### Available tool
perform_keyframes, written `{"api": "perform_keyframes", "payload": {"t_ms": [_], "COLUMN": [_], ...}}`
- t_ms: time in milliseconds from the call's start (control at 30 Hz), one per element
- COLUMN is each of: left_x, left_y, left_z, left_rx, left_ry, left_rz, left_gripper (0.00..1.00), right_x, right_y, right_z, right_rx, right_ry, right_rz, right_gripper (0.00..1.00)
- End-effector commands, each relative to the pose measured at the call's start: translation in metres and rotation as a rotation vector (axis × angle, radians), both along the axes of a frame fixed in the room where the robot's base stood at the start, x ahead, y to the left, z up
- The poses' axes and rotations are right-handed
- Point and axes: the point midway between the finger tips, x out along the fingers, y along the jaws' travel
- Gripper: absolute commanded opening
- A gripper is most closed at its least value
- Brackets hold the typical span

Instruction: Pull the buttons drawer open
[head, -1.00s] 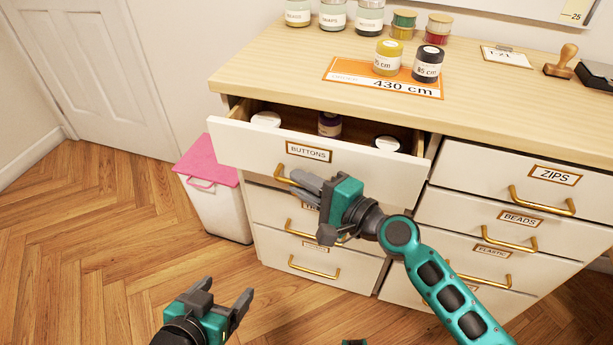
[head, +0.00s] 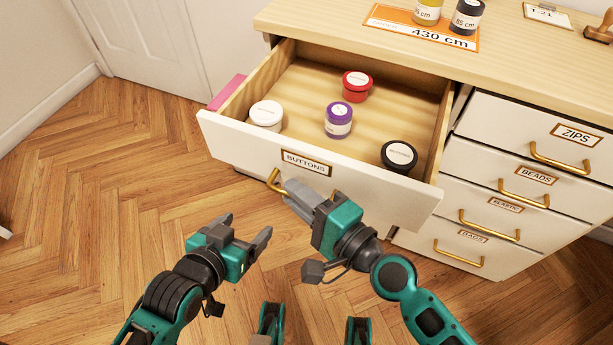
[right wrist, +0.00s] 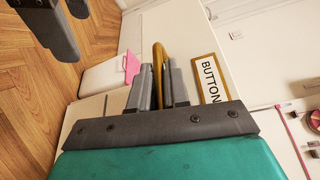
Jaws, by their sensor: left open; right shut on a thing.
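The buttons drawer (head: 230,135) is pulled well out of the cabinet, and its label (head: 307,162) faces me. Inside it stand a white-lidded jar (head: 266,115), a purple jar (head: 339,120), a red jar (head: 356,86) and a black-lidded jar (head: 398,156). My right gripper (head: 290,190) is shut on the drawer's brass handle (head: 273,181). In the right wrist view the handle (right wrist: 159,65) stands between the two fingers (right wrist: 160,88), beside the label. My left gripper (head: 247,232) is open and empty, below the drawer front and over the floor.
Closed drawers for zips (head: 540,120), beads and other goods are at the right. A pink-lidded bin (head: 226,93) stands behind the drawer's left side. The wooden floor (head: 110,190) at left is clear.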

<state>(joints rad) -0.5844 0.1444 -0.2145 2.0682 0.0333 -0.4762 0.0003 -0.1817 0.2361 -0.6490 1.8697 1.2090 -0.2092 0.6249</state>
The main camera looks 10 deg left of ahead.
Motion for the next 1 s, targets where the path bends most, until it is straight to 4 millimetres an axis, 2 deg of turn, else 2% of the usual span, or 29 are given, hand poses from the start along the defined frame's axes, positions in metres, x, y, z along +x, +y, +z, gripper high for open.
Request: {"api": "perform_keyframes", "payload": {"t_ms": [433, 467, 667, 1000], "left_x": [-0.0034, -0.0036, -0.0046, -0.0049], "left_y": [0.0001, 0.0002, 0.0014, 0.0021], "left_z": [-0.0015, -0.0017, -0.0027, -0.0029], "left_rx": [0.001, 0.002, 0.007, 0.009], "left_ry": [0.008, 0.009, 0.010, 0.011], "left_rz": [-0.001, -0.001, -0.005, -0.007], "left_gripper": [0.79, 0.79, 0.79, 0.79], "right_x": [-0.0033, -0.0033, -0.0033, -0.0033], "right_y": [0.0005, 0.0005, 0.0007, 0.0010], "right_z": [0.0000, 0.0000, 0.0000, 0.0000], "right_rx": [-0.001, -0.002, -0.001, -0.001], "right_ry": [-0.002, -0.001, -0.001, -0.001], "right_rz": [-0.002, -0.002, -0.001, -0.001], "right_gripper": [0.00, 0.18, 0.37, 0.37]}}
